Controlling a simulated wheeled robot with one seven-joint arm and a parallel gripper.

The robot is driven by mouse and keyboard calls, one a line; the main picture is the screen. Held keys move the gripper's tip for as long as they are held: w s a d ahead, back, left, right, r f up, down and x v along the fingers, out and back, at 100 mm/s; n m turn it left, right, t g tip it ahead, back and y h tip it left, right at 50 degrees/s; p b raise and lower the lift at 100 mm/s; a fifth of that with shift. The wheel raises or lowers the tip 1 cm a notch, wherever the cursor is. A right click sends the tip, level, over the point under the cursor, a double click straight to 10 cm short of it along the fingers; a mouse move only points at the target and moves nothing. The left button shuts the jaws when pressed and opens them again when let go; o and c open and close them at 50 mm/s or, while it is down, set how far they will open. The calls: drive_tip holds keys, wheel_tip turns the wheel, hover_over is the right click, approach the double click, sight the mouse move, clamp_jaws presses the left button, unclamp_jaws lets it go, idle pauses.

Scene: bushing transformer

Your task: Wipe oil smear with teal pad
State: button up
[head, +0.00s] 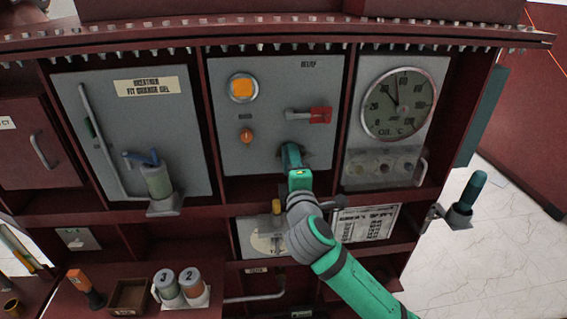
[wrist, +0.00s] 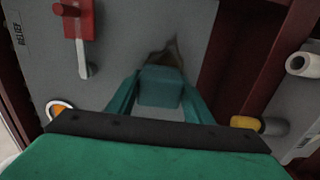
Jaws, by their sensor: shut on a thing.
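My gripper (head: 293,165) reaches up to the lower part of the middle grey panel (head: 255,100). In the wrist view, my gripper (wrist: 158,92) is shut on the teal pad (wrist: 160,86), a blocky piece between the two teal fingers. The dark oil smear (wrist: 168,54) shows on the grey panel just beyond the pad's far edge. Part of the smear may be hidden behind the pad. The pad is at or very close to the panel; I cannot tell if it touches. In the head view the gripper covers most of this spot.
A gauge (head: 399,104) is on the right panel. Below are a yellow-capped part (head: 276,206) and a ledge with numbered jars (head: 178,286).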

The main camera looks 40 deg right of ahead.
drive_tip(key=shift+s+d, duration=0.35)
drive_tip(key=shift+d, duration=0.3)
drive_tip(key=shift+s+d, duration=0.3)
drive_tip(key=shift+d, duration=0.4)
drive_tip(key=shift+s+d, duration=0.35)
drive_tip(key=shift+d, duration=0.3)
drive_tip(key=shift+s+d, duration=0.5)
drive_tip(key=shift+d, duration=0.3)
drive_tip(key=shift+s+d, duration=0.5)
drive_tip(key=shift+d, duration=0.25)
drive_tip(key=shift+a, duration=0.1)
drive_tip(key=shift+w+a, duration=0.75)
drive_tip(key=shift+a, duration=0.3)
drive_tip(key=shift+w+a, duration=0.75)
drive_tip(key=shift+a, duration=0.3)
drive_tip(key=shift+c, duration=0.4)
drive_tip(key=shift+w+a, duration=0.3)
drive_tip(key=shift+a, duration=0.3)
drive_tip(key=shift+w+a, duration=0.3)
drive_tip(key=shift+a, duration=0.25)
drive_tip(key=shift+w+a, duration=0.5)
drive_tip(key=shift+a, duration=0.3)
drive_tip(key=shift+w+a, duration=0.5)
drive_tip(key=shift+a, duration=0.25)
drive_tip(key=shift+a, duration=0.1)
